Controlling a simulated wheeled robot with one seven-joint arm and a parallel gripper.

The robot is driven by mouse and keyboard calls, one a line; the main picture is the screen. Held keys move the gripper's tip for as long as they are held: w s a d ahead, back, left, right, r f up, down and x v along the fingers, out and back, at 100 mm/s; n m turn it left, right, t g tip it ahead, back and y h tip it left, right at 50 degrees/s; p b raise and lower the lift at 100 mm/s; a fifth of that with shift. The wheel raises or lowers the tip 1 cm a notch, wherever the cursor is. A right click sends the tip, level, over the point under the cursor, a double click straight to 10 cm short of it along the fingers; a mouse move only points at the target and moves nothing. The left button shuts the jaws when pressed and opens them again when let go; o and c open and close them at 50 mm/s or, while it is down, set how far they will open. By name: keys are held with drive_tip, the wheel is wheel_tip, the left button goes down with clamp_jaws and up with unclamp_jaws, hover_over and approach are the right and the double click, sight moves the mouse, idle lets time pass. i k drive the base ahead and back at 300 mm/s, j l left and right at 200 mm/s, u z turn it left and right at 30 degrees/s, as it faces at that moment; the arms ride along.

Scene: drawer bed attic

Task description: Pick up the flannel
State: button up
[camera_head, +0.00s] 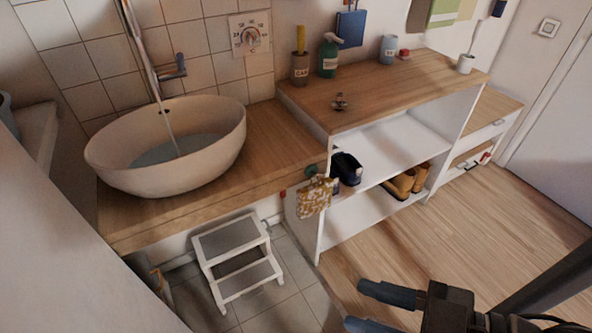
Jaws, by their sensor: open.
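The likely flannel is a yellow-and-white patterned cloth (315,197). It hangs below a small green knob or hook (311,170) at the right end of the wooden basin counter (270,150), beside the white shelf unit. My gripper (362,305) is at the bottom right, over the floor, with its two dark fingers apart and nothing between them. It is well apart from the cloth, to its lower right in the picture.
A white step stool (238,250) stands on the tiles below the counter. A large basin (170,150) sits on the counter. The shelf unit (375,150) holds dark and tan shoes; bottles and cups stand on its top. The wooden floor (450,240) at right is clear.

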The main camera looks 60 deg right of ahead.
sight(313, 198)
drive_tip(key=l+z, duration=0.5)
drive_tip(key=l, duration=0.5)
drive_tip(key=l+z, duration=0.5)
drive_tip(key=l, duration=0.55)
